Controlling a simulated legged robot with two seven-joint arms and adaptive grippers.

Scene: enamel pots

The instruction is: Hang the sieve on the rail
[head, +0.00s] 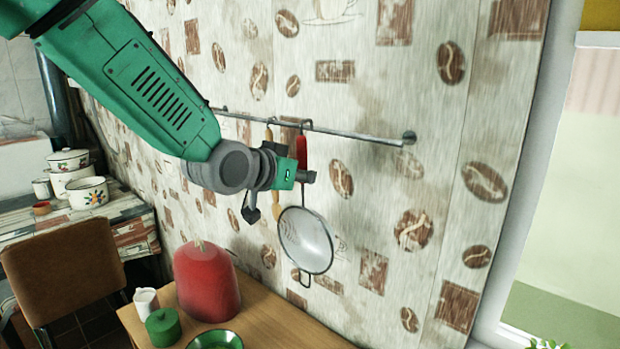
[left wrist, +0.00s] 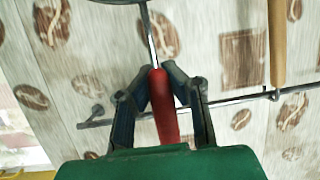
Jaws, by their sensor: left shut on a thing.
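The sieve (head: 305,241) has a round pale mesh bowl, a metal neck and a red handle (head: 301,150). It hangs upright, bowl down, in front of the wall. My left gripper (head: 308,177) is shut on the lower part of the red handle; in the left wrist view its fingers (left wrist: 160,82) stand on both sides of the handle (left wrist: 163,105). The metal rail (head: 350,132) runs along the wall, also in the left wrist view (left wrist: 230,101). The handle's top end is at the rail's height; I cannot tell whether its hook is over the rail. My right gripper is out of view.
A wooden-handled utensil (head: 269,137) hangs on the rail just left of the sieve. Below are a wooden table (head: 270,318) with a red domed object (head: 206,285), a green lidded pot (head: 163,327) and a green bowl (head: 215,340). The rail's right stretch is bare.

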